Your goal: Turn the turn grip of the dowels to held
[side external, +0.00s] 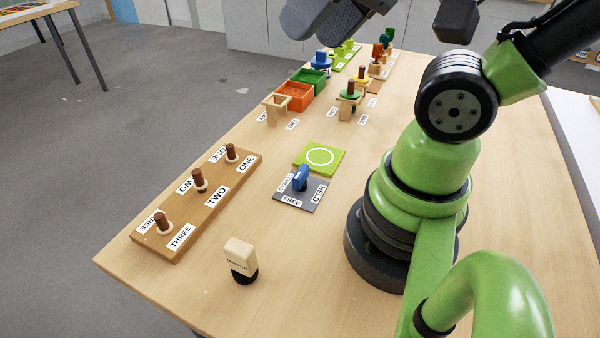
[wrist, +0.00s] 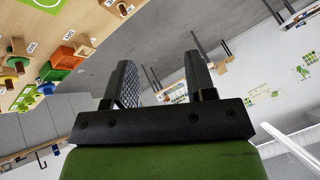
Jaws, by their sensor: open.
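The turn grip (side external: 301,178) is a blue knob standing on a dark plate (side external: 286,194) with labels, among them FREE and HELD. I cannot tell which label it points to. Left of it a wooden board (side external: 213,180) carries three brown dowels (side external: 200,179) with pale rings, labelled ONE, TWO and THREE. My gripper (wrist: 162,76) is open and empty in the wrist view. In the side view its dark fingers (side external: 326,18) are cut off by the top edge, high above the table and well away from the turn grip.
A lime card with a white circle (side external: 320,157) lies just behind the plate. A wooden block stamp with a black base (side external: 241,261) stands at the front. Green (side external: 308,78) and orange (side external: 294,96) trays and several coloured peg pieces stand farther back. The table between board and plate is clear.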

